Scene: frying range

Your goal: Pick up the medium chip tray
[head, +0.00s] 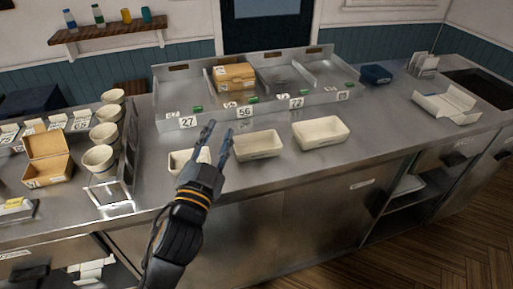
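Three cream rectangular trays sit in a row on the steel counter. The smallest tray (178,162) is at the left, partly hidden behind my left gripper. The middle-sized tray (258,147), which looks like the medium chip tray, is in the centre. The largest tray (321,134) is to its right. My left gripper (218,130) is open and empty, its two fingers pointing up and away. In the picture its fingers lie between the smallest and middle trays; whether it touches either cannot be told. My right gripper is not in view.
A divided steel rack (270,104) with number cards stands behind the trays, holding a brown box (234,77). Several cups (98,158) and an open carton (46,172) are at the left. An open white box (447,105) lies at the right. Counter right of the largest tray is clear.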

